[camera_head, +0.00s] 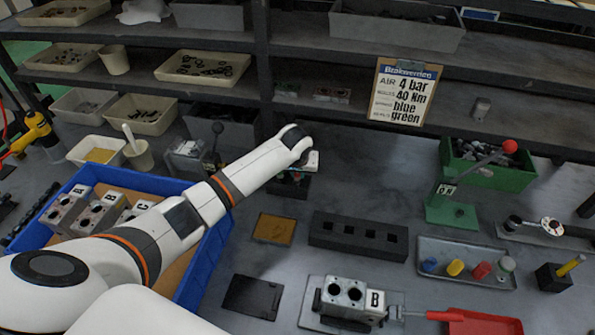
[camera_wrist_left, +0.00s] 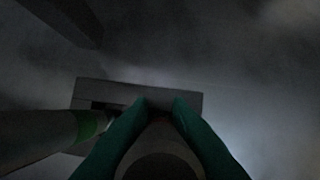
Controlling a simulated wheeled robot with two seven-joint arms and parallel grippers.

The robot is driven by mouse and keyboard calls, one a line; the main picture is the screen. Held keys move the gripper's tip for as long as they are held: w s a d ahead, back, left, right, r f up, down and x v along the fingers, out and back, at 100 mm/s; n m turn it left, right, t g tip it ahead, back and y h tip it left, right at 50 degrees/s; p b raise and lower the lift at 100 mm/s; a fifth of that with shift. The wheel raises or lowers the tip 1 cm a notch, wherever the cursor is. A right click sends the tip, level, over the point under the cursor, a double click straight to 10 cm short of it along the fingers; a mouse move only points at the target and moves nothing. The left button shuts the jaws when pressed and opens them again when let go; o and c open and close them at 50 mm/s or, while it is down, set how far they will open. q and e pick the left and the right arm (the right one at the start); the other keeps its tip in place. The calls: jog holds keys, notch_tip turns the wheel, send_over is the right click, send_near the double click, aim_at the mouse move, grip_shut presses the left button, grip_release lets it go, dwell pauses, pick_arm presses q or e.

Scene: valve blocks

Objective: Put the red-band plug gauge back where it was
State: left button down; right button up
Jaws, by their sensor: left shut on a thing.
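My left gripper (camera_head: 293,176) is over a small dark stand (camera_head: 289,188) at the back of the bench. In the left wrist view its green fingers (camera_wrist_left: 160,103) are shut on a grey round-ended piece (camera_wrist_left: 158,164), which I take for the red-band plug gauge; no red band shows clearly. The dark stand (camera_wrist_left: 135,92) lies beyond the fingertips. A grey cylinder with a green band (camera_wrist_left: 88,125), seemingly the other gauge, stands left of the fingers. I cannot tell whether the held piece is in the stand or above it. My right gripper is out of view.
A blue crate (camera_head: 215,255) with valve blocks stands left. A black block with square holes (camera_head: 358,236), a valve block marked B (camera_head: 350,298) and a tray of coloured plugs (camera_head: 467,262) lie right. Shelves rise behind. A green lever press (camera_head: 452,205) stands right.

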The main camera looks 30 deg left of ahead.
pick_arm(q)
jog(key=c, duration=1.3)
grip_release()
jog(key=shift+f, duration=0.1)
jog(key=shift+c, duration=0.2)
jog(key=shift+r, duration=0.45)
jog(key=v, duration=1.1)
jog(key=shift+s+r, duration=0.2)
jog(key=shift+r, duration=0.05)
